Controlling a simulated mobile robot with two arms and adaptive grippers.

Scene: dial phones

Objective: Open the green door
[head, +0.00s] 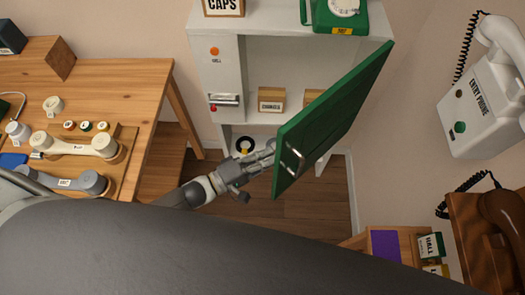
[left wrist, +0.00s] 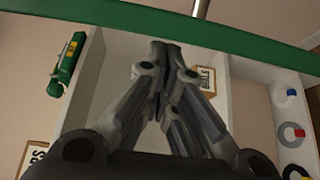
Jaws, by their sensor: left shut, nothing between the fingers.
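The green door (head: 335,115) of the white cabinet stands wide open, swung out toward me. A silver handle (head: 292,158) is on it near its free edge. My left gripper (head: 268,152) is shut and empty, beside the free edge close to the handle; I cannot tell whether it touches the door. In the left wrist view the shut fingers (left wrist: 165,52) point at the door (left wrist: 150,17), which crosses the top as a green band. A silver rod (left wrist: 201,8) shows above the band. My right gripper is not in view.
The cabinet (head: 275,62) holds small cardboard boxes (head: 271,99). A wooden desk (head: 120,85) with phone parts is at left. A white wall phone (head: 485,100) hangs at right, above a brown phone (head: 505,220). Bare floor (head: 315,205) lies below the door.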

